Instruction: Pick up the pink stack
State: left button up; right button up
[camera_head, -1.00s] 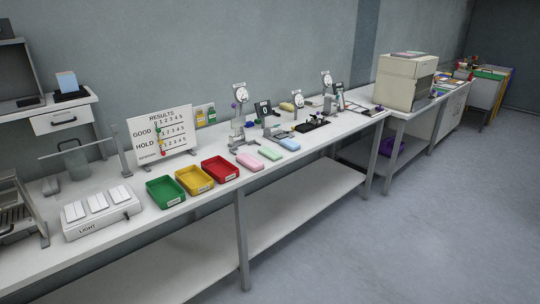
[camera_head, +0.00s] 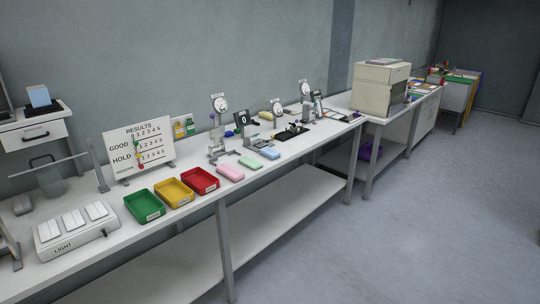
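The pink stack (camera_head: 230,172) lies on the white workbench (camera_head: 195,221), just right of the red tray (camera_head: 200,181). It is a small, flat, pink block with rounded edges. A green stack (camera_head: 250,162) and a blue stack (camera_head: 270,153) lie in a row to its right, apart from it. Neither of my grippers shows in the head view.
A yellow tray (camera_head: 173,193) and a green tray (camera_head: 145,206) stand left of the red one. Dial gauge stands (camera_head: 219,125) rise behind the stacks. A results board (camera_head: 139,150) and light box (camera_head: 76,228) are further left. The floor (camera_head: 400,220) in front is clear.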

aim_at(235, 176)
jog(key=i+l, duration=0.1)
jog(key=i, duration=0.4)
jog(key=i+l+u, duration=0.1)
jog(key=i, duration=0.35)
jog(key=i+l, duration=0.15)
jog(key=i, duration=0.35)
jog(key=i+l+u, duration=0.1)
jog(key=i, duration=0.35)
jog(key=i+l, duration=0.25)
jog(key=i, duration=0.2)
jog(key=u, duration=0.05)
